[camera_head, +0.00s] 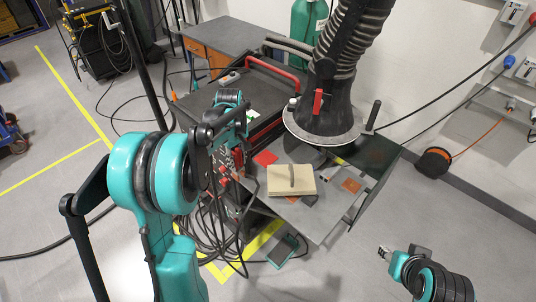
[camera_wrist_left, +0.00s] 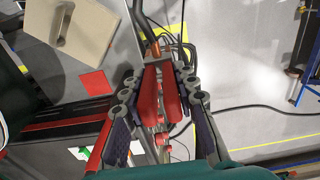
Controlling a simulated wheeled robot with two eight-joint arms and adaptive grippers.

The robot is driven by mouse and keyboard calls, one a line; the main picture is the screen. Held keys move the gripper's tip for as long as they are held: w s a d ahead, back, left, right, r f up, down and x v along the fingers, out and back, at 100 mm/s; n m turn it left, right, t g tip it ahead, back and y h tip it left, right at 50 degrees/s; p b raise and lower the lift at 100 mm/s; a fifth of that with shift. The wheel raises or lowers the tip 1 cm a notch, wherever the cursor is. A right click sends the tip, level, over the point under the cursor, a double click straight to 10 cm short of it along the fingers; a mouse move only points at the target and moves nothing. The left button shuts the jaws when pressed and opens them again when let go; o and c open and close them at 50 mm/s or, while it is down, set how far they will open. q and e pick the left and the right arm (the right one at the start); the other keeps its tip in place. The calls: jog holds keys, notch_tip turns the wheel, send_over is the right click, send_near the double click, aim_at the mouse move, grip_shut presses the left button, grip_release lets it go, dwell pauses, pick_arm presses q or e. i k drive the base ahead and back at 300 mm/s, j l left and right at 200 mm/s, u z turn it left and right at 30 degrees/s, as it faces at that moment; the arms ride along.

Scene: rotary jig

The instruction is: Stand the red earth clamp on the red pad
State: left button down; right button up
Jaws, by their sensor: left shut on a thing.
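The red earth clamp (camera_wrist_left: 163,98) sits between the fingers of my left gripper (camera_wrist_left: 160,90) in the left wrist view. Its copper-coloured jaw end (camera_wrist_left: 154,48) points away from the wrist. The gripper is shut on it. The red pad (camera_head: 265,158) lies flat and bare on the grey bench top. In the left wrist view the red pad (camera_wrist_left: 95,83) is left of the clamp, apart from it. In the head view my left gripper (camera_head: 232,160) hangs left of the pad, and the clamp is hard to make out there. My right gripper (camera_head: 384,252) is far from the bench, its fingers too small to read.
A beige block with a handle (camera_head: 291,188) stands right of the red pad. An orange square (camera_head: 352,185) lies further right. A black extraction hood (camera_head: 325,110) hangs over the back of the bench. Loose cables (camera_head: 205,225) hang below the bench's left edge.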

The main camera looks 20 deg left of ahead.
aim_at(266, 159)
jog(key=i, duration=0.9)
